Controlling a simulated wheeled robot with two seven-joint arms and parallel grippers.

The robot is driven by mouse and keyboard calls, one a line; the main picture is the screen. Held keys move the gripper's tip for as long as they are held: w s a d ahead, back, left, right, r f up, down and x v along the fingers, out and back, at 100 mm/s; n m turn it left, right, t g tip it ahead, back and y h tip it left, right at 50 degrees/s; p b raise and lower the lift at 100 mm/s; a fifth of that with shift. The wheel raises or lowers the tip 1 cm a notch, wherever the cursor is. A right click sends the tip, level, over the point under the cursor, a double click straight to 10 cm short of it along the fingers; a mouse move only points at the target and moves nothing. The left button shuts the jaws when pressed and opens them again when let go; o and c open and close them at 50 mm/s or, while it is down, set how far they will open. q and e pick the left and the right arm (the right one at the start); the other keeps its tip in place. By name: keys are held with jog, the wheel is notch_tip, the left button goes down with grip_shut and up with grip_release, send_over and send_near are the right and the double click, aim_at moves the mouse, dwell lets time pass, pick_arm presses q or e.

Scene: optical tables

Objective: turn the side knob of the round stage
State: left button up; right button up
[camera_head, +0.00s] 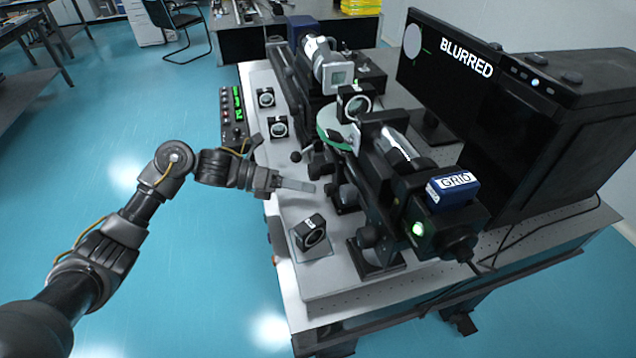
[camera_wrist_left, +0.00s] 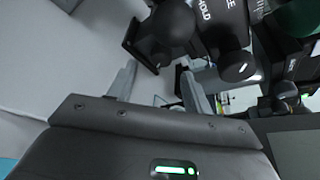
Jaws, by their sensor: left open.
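The round stage (camera_head: 330,128) is a pale disc with a green rim, partly hidden by the black optics above it. Several dark knobs sit below and beside it, and a small ball-ended lever (camera_head: 296,156) sticks out left. I cannot tell which is the side knob. My left gripper (camera_head: 312,187) reaches in from the left, below the stage, with its fingers pointing at a dark knob (camera_head: 345,196). In the left wrist view the gripper (camera_wrist_left: 160,90) is open and empty. A round black knob (camera_wrist_left: 172,22) and a part lettered HOLD (camera_wrist_left: 220,35) lie beyond the fingertips.
A monitor reading BLURRED (camera_head: 465,60) stands right of the instrument. A blue GRID box (camera_head: 452,187) sits on its near end. A control panel with green displays (camera_head: 234,112) is at the table's left edge.

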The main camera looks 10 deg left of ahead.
aim_at(325, 191)
pick_arm(q)
jog(key=shift+p+x, duration=0.5)
jog(key=shift+x, duration=1.6)
jog(key=shift+s+r, duration=0.1)
